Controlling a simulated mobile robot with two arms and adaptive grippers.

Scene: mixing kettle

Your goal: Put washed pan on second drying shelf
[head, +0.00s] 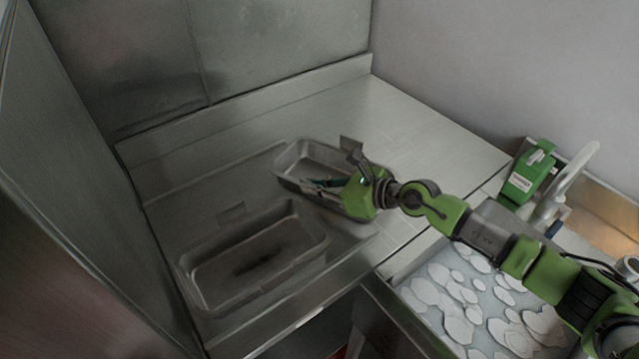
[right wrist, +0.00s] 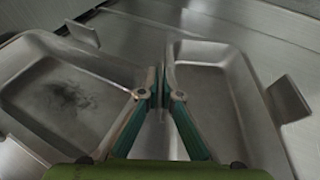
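A clean grey metal pan (head: 297,152) with upright tab handles is at the middle of the steel counter; it fills the right side of the right wrist view (right wrist: 215,90). My right gripper (head: 318,183) reaches across this pan to its near-left wall. In the right wrist view its teal fingers (right wrist: 160,88) close together with the pan's wall between their tips. A second pan (head: 255,255) with a dark stain on its floor lies to the left, and also shows in the right wrist view (right wrist: 65,95). My left gripper and the drying shelves are not in view.
A sink (head: 470,300) with foamy water is at the lower right. A green-and-white box (head: 527,172) and a faucet (head: 570,180) stand behind it. The steel counter (head: 410,125) is clear at the back right. Steel walls close off the left and back.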

